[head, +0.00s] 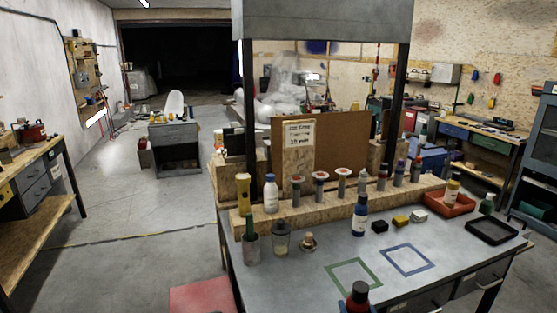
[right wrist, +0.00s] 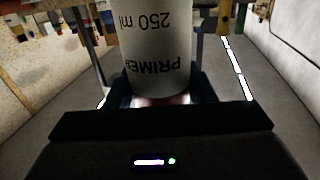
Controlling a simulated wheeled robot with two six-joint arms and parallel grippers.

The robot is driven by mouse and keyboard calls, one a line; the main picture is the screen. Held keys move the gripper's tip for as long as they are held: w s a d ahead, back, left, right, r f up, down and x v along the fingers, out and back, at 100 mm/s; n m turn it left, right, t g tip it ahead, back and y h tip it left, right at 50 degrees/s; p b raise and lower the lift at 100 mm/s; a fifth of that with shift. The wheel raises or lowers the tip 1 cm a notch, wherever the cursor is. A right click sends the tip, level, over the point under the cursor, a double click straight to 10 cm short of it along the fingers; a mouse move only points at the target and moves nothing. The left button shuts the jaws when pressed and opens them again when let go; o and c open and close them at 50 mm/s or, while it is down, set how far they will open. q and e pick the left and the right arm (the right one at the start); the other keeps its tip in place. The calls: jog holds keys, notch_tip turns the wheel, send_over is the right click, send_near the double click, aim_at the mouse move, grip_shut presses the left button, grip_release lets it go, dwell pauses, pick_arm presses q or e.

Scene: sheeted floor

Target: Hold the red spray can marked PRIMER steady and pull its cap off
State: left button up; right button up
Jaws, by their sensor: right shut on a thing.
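The PRIMER can (right wrist: 157,60) fills the top middle of the right wrist view. Its pale label reads PRIMER and 250 ml, upside down in that picture. My right gripper (right wrist: 158,97) is shut on it, with a dark jaw on each side; reddish color shows near the jaws. In the head view a can with a dark cap and red shoulder (head: 358,297) shows at the bottom edge, apparently the same can. The cap is on it there; its lower body is cut off by the frame. My left gripper is in neither view.
A grey workbench (head: 310,265) bears green and blue taped squares. A blue bottle (head: 359,216), small blocks, a red bin (head: 450,205) and a black tray (head: 492,231) stand on it. A wooden rack (head: 330,205) with several bottles runs along the back.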

jog(key=s+r+m+h+b, duration=0.1)
jog(key=s, duration=1.3)
jog(key=shift+s+d+r+h+b, duration=0.2)
jog(key=shift+h+b, duration=0.1)
jog(key=shift+h, duration=0.1)
